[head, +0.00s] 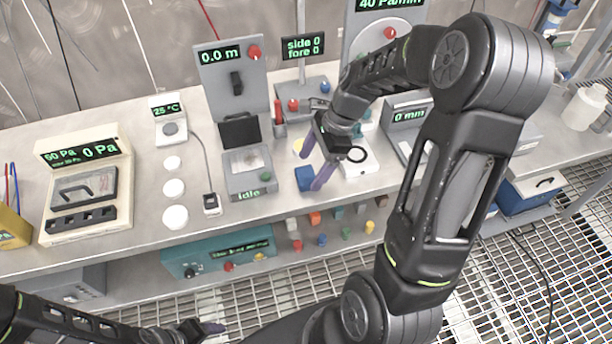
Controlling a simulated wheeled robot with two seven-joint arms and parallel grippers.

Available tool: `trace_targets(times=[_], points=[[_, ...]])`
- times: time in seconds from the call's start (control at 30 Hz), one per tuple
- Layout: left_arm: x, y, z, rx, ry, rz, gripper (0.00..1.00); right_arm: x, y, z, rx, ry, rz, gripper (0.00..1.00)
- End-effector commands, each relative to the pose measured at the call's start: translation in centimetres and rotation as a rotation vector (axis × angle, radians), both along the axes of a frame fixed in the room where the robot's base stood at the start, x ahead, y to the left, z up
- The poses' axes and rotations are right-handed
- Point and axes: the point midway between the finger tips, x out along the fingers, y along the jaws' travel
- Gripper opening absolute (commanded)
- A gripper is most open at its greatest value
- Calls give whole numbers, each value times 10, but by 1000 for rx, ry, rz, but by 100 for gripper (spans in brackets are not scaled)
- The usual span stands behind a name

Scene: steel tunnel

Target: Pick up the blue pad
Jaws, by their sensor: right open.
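A small blue block-like pad (304,179) lies on the steel bench near its front edge, right of the grey device marked "idle". My right gripper (310,172) reaches down over it with its two purple fingers spread apart. One finger is behind the pad and the other is at its right side, partly overlapping it. Whether the fingers touch the pad cannot be told.
The "idle" device (249,183) stands close left of the pad. A white plate with a black ring (357,157) lies just right. White discs (174,188) and a pressure gauge box (85,205) are further left.

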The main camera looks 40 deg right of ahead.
Motion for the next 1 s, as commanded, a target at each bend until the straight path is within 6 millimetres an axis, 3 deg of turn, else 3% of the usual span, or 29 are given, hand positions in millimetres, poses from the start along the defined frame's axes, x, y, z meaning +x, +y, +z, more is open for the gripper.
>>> trace_targets(times=[0.2, 0.8, 1.0], points=[[0, 0, 2, 0, 0, 0, 62, 2, 9, -23, 0, 1, -1, 80], [0, 0, 2, 0, 0, 0, 62, 3, 9, -24, 0, 0, -1, 80], [0, 0, 2, 0, 0, 0, 62, 3, 9, -24, 0, 0, -1, 64]])
